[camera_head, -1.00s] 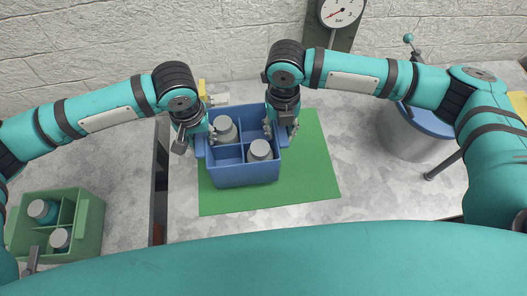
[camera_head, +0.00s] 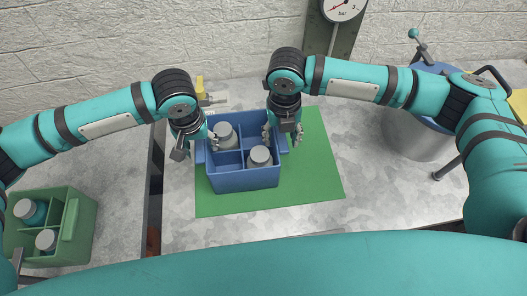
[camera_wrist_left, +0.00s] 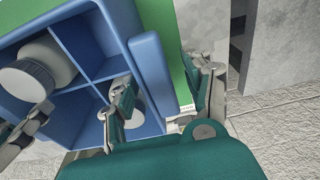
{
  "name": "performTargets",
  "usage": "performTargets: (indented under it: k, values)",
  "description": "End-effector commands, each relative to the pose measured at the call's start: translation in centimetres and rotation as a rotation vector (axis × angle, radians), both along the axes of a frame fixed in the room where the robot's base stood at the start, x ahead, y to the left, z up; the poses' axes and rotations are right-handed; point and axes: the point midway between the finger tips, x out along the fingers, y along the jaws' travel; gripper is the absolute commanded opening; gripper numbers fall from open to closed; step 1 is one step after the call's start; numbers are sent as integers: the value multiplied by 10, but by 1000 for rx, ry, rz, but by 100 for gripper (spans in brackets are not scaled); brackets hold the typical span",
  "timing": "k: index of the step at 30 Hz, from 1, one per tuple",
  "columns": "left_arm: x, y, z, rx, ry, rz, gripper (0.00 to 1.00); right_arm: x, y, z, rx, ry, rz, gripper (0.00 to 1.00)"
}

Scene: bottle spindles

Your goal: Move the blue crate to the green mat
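The blue crate (camera_head: 244,181) stands upright on the green mat (camera_head: 315,175), toward the mat's left side. It holds two grey-capped bottles (camera_head: 226,133) (camera_head: 260,157) in separate compartments; two other compartments look empty. My left gripper (camera_head: 200,142) is at the crate's left handle (camera_head: 200,152). In the left wrist view its fingers (camera_wrist_left: 165,98) are spread on either side of the blue handle (camera_wrist_left: 150,75), with gaps. My right gripper (camera_head: 283,136) is open above the crate's right handle (camera_head: 283,146), fingers spread around it.
A green crate (camera_head: 80,235) with two bottles stands at lower left, beyond a gap between tables (camera_head: 155,190). A metal pot (camera_head: 415,135) with a blue rim stands at right. A gauge (camera_head: 341,8) is on the back wall. A yellow object (camera_head: 199,88) lies behind the crate.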

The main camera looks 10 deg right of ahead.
Motion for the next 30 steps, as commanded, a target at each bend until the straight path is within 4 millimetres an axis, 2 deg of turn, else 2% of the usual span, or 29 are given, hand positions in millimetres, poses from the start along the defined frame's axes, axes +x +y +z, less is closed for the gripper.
performTargets:
  k: [7, 11, 24, 30]
  values:
    - [0, -2, 2, -6, -1, -3, 52, -1, 2, 1, 5, 0, 3, 51]
    - [-2, -3, 13, -7, -1, -3, 52, -1, 3, 1, 7, 0, 4, 51]
    - [-11, -3, 99, -5, -4, -3, 52, -1, 3, 1, 8, 0, 4, 51]
    - [-14, -2, 117, -4, -1, -1, 52, -1, 3, 2, 8, 0, 4, 51]
